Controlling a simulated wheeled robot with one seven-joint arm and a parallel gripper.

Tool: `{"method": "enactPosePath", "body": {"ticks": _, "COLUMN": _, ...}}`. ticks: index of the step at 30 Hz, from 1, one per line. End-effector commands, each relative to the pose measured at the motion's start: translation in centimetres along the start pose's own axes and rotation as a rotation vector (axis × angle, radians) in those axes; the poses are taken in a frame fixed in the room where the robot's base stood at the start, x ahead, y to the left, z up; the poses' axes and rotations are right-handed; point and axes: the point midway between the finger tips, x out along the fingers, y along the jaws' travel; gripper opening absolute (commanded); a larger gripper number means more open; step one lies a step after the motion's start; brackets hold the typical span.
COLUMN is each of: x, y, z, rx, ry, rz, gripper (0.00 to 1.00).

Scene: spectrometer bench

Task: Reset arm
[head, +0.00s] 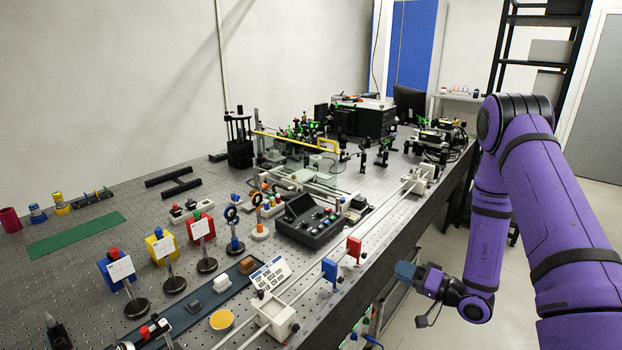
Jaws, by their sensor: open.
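My arm in its purple sleeve comes in from the right edge, bends at a high elbow and hangs down beside the bench. My gripper (404,273) is at the arm's lower end, off the front edge of the optical bench (215,258). It points left toward the bench edge and is small in the head view. Its jaws are open, and I see nothing held in them.
A control box (308,220) and several mounted optics stand further in. Clear floor (540,225) lies right of the bench.

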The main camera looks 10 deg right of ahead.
Motion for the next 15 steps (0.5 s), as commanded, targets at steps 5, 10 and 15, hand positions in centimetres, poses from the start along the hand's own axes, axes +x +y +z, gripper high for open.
{"method": "enactPosePath", "body": {"ticks": 5, "x": 1.5, "y": -5.5, "z": -1.4, "rx": 0.062, "ry": -0.132, "rz": -0.091, "gripper": 0.43}}
{"method": "enactPosePath", "body": {"ticks": 10, "x": 2.2, "y": -11.7, "z": -1.8, "rx": 0.133, "ry": -0.323, "rz": -0.154, "gripper": 0.43}}
{"method": "enactPosePath", "body": {"ticks": 15, "x": 2.0, "y": -17.4, "z": -1.6, "rx": 0.178, "ry": -0.519, "rz": -0.161, "gripper": 0.43}}
